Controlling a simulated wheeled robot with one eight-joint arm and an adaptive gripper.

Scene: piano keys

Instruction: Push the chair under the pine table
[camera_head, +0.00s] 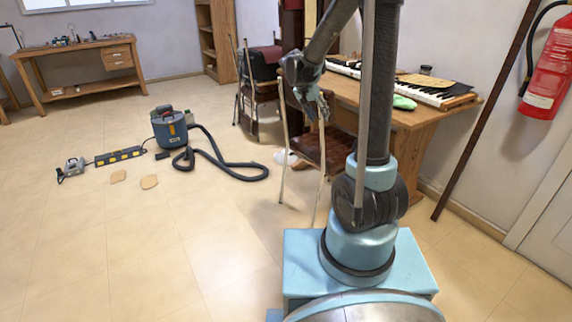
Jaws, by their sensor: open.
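The pine table (425,117) stands against the wall right of centre and carries keyboards. A chair with pale tubular legs and a dark reddish-brown seat (338,152) stands at its near left side, upright on the floor. Part of its seat overlaps the table's front edge in the picture. My arm hides some of the chair and table, so how far the seat is under the tabletop is unclear. My gripper (318,106) is open at the height of the chair's back, in front of it or against it; contact cannot be told.
More chairs (262,80) stand just behind. A blue vacuum cleaner (170,128) with a dark hose (233,168) lies left of the chair. A power strip (120,156) and small tan pieces (149,182) are on the floor. A workbench (85,65) stands far left. The left foreground floor is clear.

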